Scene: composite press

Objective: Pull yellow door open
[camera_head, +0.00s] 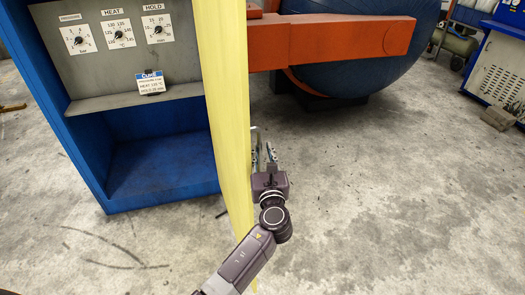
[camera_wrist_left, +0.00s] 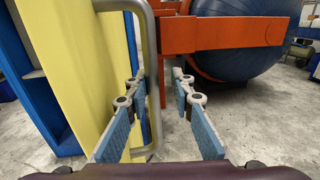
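The yellow door (camera_head: 226,110) stands swung out from the blue cabinet, seen nearly edge-on in the head view. It fills the left side of the left wrist view (camera_wrist_left: 80,60). Its grey bar handle (camera_wrist_left: 152,75) is on the door's right face. My left gripper (camera_head: 263,140) is at the door's right side. In the left wrist view its fingers (camera_wrist_left: 160,80) are spread apart, with the handle bar between them, nearer the left finger. The left finger appears to be between the bar and the door; contact is unclear. My right gripper is not in view.
The blue cabinet (camera_head: 75,150) has a grey panel with dials and a small CURE card (camera_head: 151,82). An orange beam (camera_head: 330,40) and a big dark-blue round vessel (camera_head: 380,70) are behind the door.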

